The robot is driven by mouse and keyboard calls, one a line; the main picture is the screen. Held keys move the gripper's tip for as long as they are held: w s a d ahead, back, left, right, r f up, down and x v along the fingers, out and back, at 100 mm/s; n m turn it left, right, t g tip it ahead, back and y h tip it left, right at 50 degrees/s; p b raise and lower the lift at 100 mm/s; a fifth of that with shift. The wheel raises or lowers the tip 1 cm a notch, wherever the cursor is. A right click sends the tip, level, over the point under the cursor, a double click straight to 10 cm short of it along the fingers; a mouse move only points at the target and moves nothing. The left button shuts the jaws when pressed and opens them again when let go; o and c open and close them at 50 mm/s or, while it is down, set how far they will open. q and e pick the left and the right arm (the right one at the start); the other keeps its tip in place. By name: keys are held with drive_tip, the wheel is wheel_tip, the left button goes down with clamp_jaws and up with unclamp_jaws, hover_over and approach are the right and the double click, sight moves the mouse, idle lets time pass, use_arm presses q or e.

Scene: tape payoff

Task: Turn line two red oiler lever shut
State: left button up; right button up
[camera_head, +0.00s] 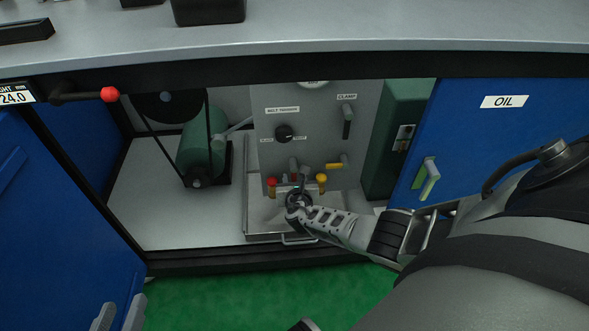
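The grey panel (356,150) stands inside the open cabinet. Low on it are a red-topped knob (272,182) at left and a yellow-topped knob (321,178) at right. A small reddish lever-like part (293,164) shows between them, just above my gripper; I cannot tell which is line two's lever. My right gripper (300,184) reaches in from the right, with its dark fingers pointing up between the two knobs. The fingers hide part of the panel's lower edge. I cannot tell whether they are apart, shut or touching a lever.
A metal tray (262,236) lies under my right gripper. The clamp lever (347,121), black tension knob (284,133) and yellow lever (336,166) are on the panel. A green motor (202,145) stands left. The OIL door (466,120) is at right, the worktop (330,32) above.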

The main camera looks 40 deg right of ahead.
drive_tip(key=shift+r, duration=0.1)
